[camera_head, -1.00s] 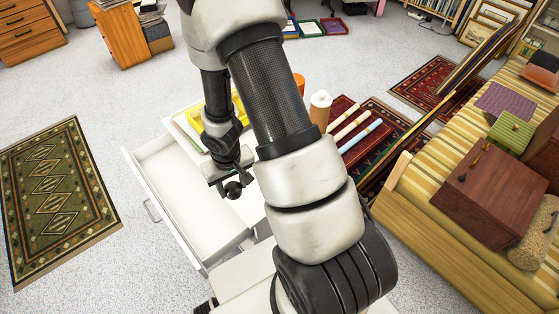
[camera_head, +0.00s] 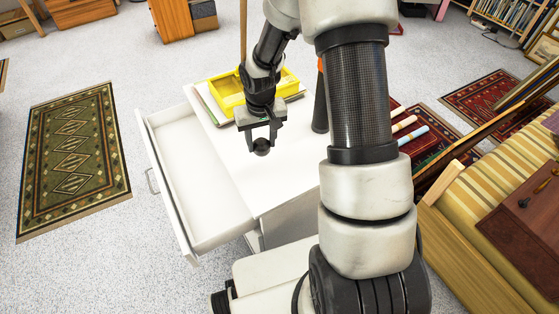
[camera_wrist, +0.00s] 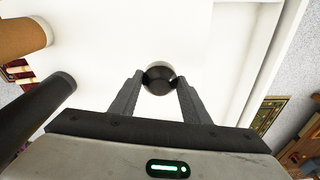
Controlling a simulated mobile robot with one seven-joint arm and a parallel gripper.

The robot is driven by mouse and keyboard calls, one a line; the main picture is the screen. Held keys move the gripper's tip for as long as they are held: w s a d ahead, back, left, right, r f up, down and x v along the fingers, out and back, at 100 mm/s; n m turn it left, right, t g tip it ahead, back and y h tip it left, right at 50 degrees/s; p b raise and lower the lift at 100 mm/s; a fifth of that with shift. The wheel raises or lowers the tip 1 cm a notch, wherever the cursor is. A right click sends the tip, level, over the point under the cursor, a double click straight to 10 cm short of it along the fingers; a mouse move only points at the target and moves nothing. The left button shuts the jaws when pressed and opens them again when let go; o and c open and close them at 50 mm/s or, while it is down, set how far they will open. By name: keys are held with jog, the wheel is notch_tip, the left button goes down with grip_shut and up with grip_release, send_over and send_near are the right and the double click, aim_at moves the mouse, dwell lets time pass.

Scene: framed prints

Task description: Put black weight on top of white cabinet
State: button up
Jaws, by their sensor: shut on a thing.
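My gripper (camera_head: 261,143) is shut on the black weight (camera_head: 262,147), a small dark ball. In the wrist view the black weight (camera_wrist: 158,78) sits between the two fingertips, with a glossy highlight on it. The white cabinet (camera_head: 285,180) is below, with its white top under the gripper. The weight appears over the cabinet top; whether it touches the surface I cannot tell. The cabinet's drawer (camera_head: 200,185) is pulled open on the left and its visible inside is empty.
A yellow tray (camera_head: 226,92) stands at the back of the cabinet top. A dark cylinder (camera_head: 320,105) stands at its right, partly hidden by my arm. A striped sofa (camera_head: 480,190) is on the right. The middle of the cabinet top looks clear.

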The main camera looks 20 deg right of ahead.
notch_tip(320, 180, down, 8)
jog(key=shift+r+b, duration=0.1)
jog(key=shift+b, duration=0.6)
jog(key=shift+f, duration=0.2)
jog(key=o, duration=1.2)
